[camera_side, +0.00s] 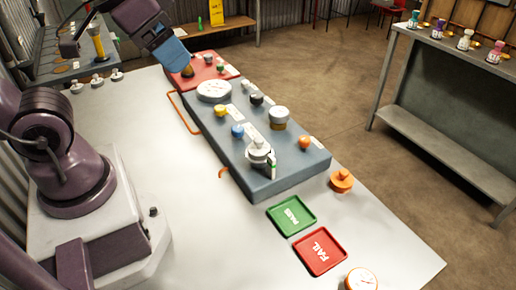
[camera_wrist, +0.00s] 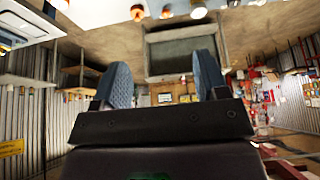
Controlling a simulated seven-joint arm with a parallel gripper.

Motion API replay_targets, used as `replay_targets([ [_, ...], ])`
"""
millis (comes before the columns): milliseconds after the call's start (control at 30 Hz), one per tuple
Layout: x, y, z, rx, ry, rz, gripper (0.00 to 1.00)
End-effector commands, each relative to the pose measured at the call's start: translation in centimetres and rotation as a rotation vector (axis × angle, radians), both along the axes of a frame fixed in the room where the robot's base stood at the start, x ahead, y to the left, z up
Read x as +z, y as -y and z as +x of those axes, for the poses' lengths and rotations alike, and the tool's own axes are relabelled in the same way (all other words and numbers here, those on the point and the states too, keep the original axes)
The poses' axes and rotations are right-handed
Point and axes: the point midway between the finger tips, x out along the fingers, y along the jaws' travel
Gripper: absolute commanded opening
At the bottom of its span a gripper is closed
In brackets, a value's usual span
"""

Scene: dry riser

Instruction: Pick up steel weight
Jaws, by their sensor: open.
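My gripper (camera_side: 172,54) hangs over the red tray (camera_side: 203,75) at the back of the bench in the side view. In the wrist view my gripper (camera_wrist: 163,78) has its two blue fingers wide apart with nothing between them. Several small silver-grey knobbed weights (camera_side: 97,80) stand in a row on the bench, left of the tray. A silver knobbed piece (camera_side: 258,150) stands on the blue-grey block, and a silver-topped cylinder (camera_side: 280,114) is farther back on it. I cannot tell which of these is the steel weight.
The long blue-grey block (camera_side: 290,170) carries several coloured knobs and a round white disc (camera_side: 214,90). A green PASS tray (camera_side: 291,215), a red FAIL tray (camera_side: 320,251), an orange knob (camera_side: 342,180) and a dial (camera_side: 361,280) lie nearer. The bench's left middle is clear.

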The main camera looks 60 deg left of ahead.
Motion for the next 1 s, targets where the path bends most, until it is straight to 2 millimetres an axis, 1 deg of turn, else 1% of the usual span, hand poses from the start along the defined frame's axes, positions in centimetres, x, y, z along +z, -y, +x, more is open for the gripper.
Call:
replay_targets([
  [33, 0.0, 0.0, 0.0, 0.0, 0.0, 0.0, 0.8],
  [67, 0.0, 0.0, 0.0, 0.0, 0.0, 0.0, 0.85],
  [367, 0.0, 0.2, 0.0, -0.013, -0.002, 0.0, 0.85],
  [467, -1.3, 1.2, 0.3, -0.059, -0.063, 0.003, 0.85],
  [567, -3.6, 2.6, 0.7, -0.137, -0.18, 0.029, 0.85],
  [667, -6.6, 3.6, 0.8, -0.256, -0.333, 0.132, 0.85],
  [700, -7.8, 3.8, 0.7, -0.31, -0.397, 0.186, 0.85],
  [800, -10.7, 4.0, 0.3, -0.453, -0.551, 0.343, 0.85],
  [867, -12.2, 3.9, 0.1, -0.545, -0.637, 0.45, 0.85],
  [1000, -15.3, 3.5, 0.0, -0.775, -0.816, 0.722, 0.85],
])
